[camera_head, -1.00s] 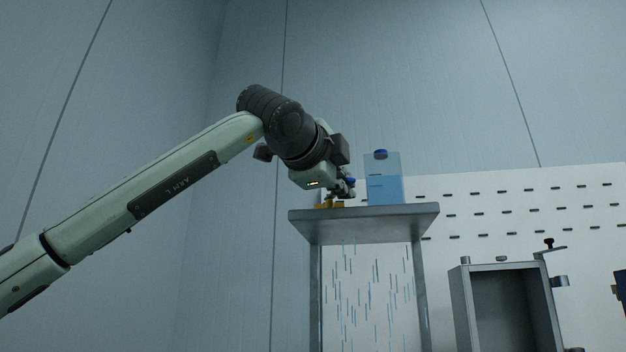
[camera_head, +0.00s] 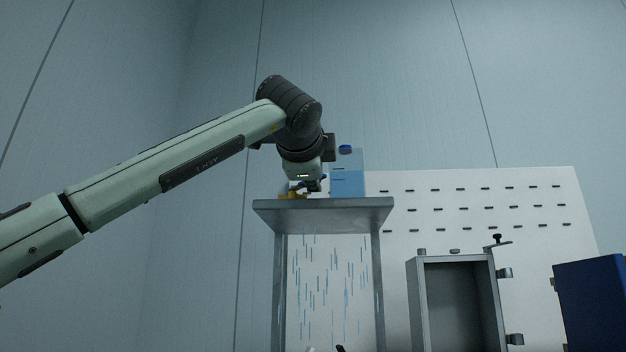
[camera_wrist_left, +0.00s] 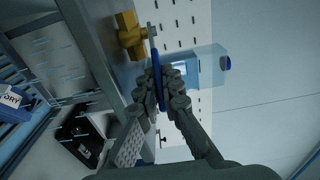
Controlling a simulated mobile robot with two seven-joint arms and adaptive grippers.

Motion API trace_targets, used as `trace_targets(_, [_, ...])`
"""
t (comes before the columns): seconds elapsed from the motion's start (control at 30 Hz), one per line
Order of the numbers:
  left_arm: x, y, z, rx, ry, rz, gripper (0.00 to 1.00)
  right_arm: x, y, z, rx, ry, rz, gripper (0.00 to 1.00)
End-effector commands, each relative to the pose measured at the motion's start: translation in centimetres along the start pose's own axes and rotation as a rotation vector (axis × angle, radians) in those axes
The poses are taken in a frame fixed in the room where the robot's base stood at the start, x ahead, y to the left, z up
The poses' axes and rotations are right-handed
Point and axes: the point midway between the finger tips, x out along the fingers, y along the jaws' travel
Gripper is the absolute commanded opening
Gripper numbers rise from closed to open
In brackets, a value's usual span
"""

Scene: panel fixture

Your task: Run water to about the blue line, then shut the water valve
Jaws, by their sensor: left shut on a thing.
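A clear tank (camera_head: 348,183) with a blue cap stands on the grey shelf (camera_head: 325,213); pale blue water fills its lower part. A short dark mark shows near the water's top; I cannot tell exactly how the two compare. In the wrist view the tank (camera_wrist_left: 207,65) lies sideways. The brass valve (camera_head: 290,192) is left of the tank, and its body also shows in the wrist view (camera_wrist_left: 129,38). My left gripper (camera_head: 312,187) is shut on the valve's blue handle (camera_wrist_left: 155,72), which passes between the fingers (camera_wrist_left: 160,90). My right gripper is not identifiable.
Thin blue streaks (camera_head: 325,280) show below the shelf, between its legs. A white slotted panel (camera_head: 480,190) stands behind. An open grey box (camera_head: 455,300) and a blue panel (camera_head: 592,300) are at the right. The space above the tank is clear.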

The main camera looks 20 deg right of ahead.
Motion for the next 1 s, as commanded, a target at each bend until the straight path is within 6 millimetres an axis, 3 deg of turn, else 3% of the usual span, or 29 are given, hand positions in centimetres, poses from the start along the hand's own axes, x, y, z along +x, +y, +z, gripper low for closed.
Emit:
trace_targets(0.07, [0.1,0.3,0.0,0.000,0.000,0.006,0.00,0.0,0.0,0.0,0.000,0.002,0.002,0.00])
trace_targets(0.1, [0.1,0.3,0.0,0.000,0.000,0.006,0.11,0.0,0.0,-0.1,0.000,0.003,0.003,0.00])
trace_targets(0.23, [0.1,0.2,0.0,0.000,0.000,0.004,0.27,0.0,0.1,-0.1,0.000,0.003,0.007,0.00])
trace_targets(0.6, [-0.4,0.0,0.0,-0.001,0.002,0.000,0.28,-0.2,0.1,-0.1,0.003,-0.003,0.014,0.00])
trace_targets(0.77, [-2.6,-0.1,0.0,0.001,0.003,-0.002,0.28,-0.2,0.1,-0.1,0.002,-0.003,0.011,0.00])
trace_targets(1.0, [-7.8,0.0,0.0,0.001,0.003,-0.002,0.28,-0.1,0.1,0.0,0.002,-0.002,0.010,0.00])
